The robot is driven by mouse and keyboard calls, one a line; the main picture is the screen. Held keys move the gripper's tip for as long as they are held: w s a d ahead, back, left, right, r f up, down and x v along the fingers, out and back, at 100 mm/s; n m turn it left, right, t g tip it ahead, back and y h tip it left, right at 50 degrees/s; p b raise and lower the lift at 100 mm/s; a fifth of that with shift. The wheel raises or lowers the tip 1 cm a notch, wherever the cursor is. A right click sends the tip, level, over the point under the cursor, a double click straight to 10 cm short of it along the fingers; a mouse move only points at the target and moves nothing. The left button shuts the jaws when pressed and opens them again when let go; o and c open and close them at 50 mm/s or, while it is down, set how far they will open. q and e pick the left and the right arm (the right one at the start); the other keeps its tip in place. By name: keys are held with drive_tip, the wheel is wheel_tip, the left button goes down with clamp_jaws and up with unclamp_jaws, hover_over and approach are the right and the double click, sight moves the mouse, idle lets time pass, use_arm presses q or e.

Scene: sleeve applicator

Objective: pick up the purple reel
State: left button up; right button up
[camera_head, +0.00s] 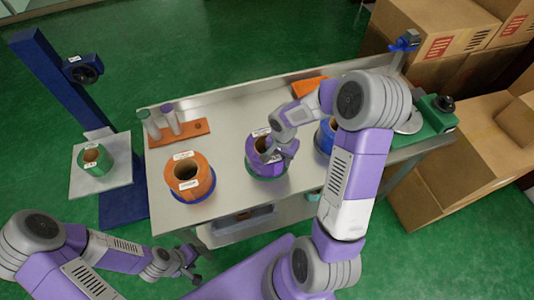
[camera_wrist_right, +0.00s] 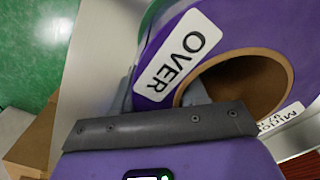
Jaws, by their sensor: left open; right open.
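The purple reel (camera_head: 262,158) stands on the metal table on a green base, with its hollow core facing up. The right wrist view shows the reel (camera_wrist_right: 232,30) close up, with a white "OVER" label and a brown core. My right gripper (camera_head: 277,152) is open at the reel's right side in the head view. In the right wrist view, one finger of it (camera_wrist_right: 160,95) shows outside the wall and the other at the core opening; contact is unclear. My left gripper (camera_head: 188,264) is open and empty, below the table's front left.
An orange reel (camera_head: 189,177) on a blue base stands left of the purple one. A blue reel (camera_head: 325,137) is partly hidden behind my right arm. An orange rack (camera_head: 180,133) holds small tubes. A green reel (camera_head: 95,159) sits on a scale at left. Boxes (camera_head: 435,28) stand at right.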

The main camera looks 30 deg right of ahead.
clamp_jaws()
idle(1.4)
drive_tip(key=shift+w+r, duration=0.1)
drive_tip(key=shift+w, duration=0.05)
